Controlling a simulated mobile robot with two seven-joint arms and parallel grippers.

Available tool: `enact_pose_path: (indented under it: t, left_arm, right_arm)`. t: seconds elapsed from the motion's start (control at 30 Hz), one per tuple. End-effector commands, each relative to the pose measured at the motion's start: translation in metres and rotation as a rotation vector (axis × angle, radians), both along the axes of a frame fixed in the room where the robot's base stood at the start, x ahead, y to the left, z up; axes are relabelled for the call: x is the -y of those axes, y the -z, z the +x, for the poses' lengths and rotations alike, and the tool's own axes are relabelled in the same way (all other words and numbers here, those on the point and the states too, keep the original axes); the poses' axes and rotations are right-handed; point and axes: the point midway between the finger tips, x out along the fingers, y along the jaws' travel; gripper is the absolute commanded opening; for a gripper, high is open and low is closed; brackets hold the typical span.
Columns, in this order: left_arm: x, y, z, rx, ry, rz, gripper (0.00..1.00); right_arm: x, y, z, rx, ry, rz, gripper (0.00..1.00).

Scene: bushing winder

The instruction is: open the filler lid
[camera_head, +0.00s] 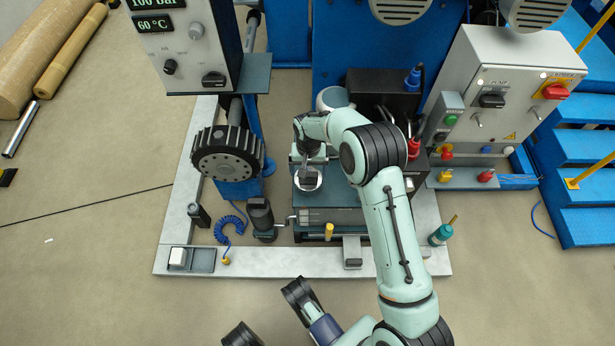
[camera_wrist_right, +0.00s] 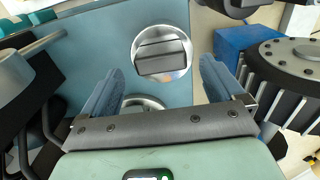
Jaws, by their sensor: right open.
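The filler lid looks to be a round silver disc with a raised grey bar across it (camera_wrist_right: 161,50), on a blue plate in the right wrist view. It also shows as a pale-rimmed disc (camera_head: 308,181) in the head view, just in front of my right gripper (camera_head: 308,163). In the right wrist view my right gripper (camera_wrist_right: 160,72) is open and empty, its two blue fingers apart. The disc appears beyond the fingertips, and no contact is visible. A second round metal part (camera_wrist_right: 143,102) lies partly hidden behind the gripper.
A black toothed drum (camera_head: 227,153) stands to the left; it also shows in the right wrist view (camera_wrist_right: 290,75). A control box (camera_head: 500,90) stands at right, and a gauge panel (camera_head: 180,45) at upper left. A black box (camera_head: 375,92) sits behind the blue plate.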

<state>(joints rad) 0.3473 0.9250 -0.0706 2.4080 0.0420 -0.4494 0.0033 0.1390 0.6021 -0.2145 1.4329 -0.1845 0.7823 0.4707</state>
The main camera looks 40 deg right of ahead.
Motion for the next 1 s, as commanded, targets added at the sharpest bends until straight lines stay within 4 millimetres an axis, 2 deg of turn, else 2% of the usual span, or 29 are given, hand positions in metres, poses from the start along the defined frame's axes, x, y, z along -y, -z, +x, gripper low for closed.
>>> enact_pose_path:
  t: [0.03,0.1,0.23,0.4,0.67,0.8,0.9,1.0]
  left_arm:
    - [-0.001,0.005,-0.006,-0.019,-0.003,0.000,0.43]
    - [-0.002,0.008,-0.012,-0.041,-0.005,-0.001,0.43]
    - [-0.002,0.011,-0.021,-0.070,-0.008,-0.005,0.43]
    - [-0.003,0.013,-0.027,-0.088,-0.010,-0.006,0.43]
    - [-0.003,0.013,-0.027,-0.089,-0.010,-0.005,0.43]
    - [-0.003,0.013,-0.027,-0.089,-0.009,-0.006,0.43]
    - [-0.003,0.013,-0.027,-0.088,-0.009,-0.006,0.43]
    - [-0.003,0.012,-0.027,-0.088,-0.009,-0.006,0.43]
  right_arm:
    - [0.000,0.012,0.000,-0.002,0.000,0.001,0.95]
    - [0.000,0.024,0.000,-0.002,-0.001,0.001,0.95]
    - [0.000,0.039,0.000,-0.001,0.000,0.001,0.95]
    - [0.000,0.046,0.001,0.002,-0.001,0.001,0.95]
    - [0.000,0.047,0.000,0.001,-0.001,0.000,0.95]
    - [0.000,0.047,0.000,0.001,-0.001,0.000,0.49]
    - [0.000,0.047,0.000,0.001,-0.001,0.000,0.19]
    - [0.000,0.047,0.000,0.000,-0.001,-0.001,0.19]
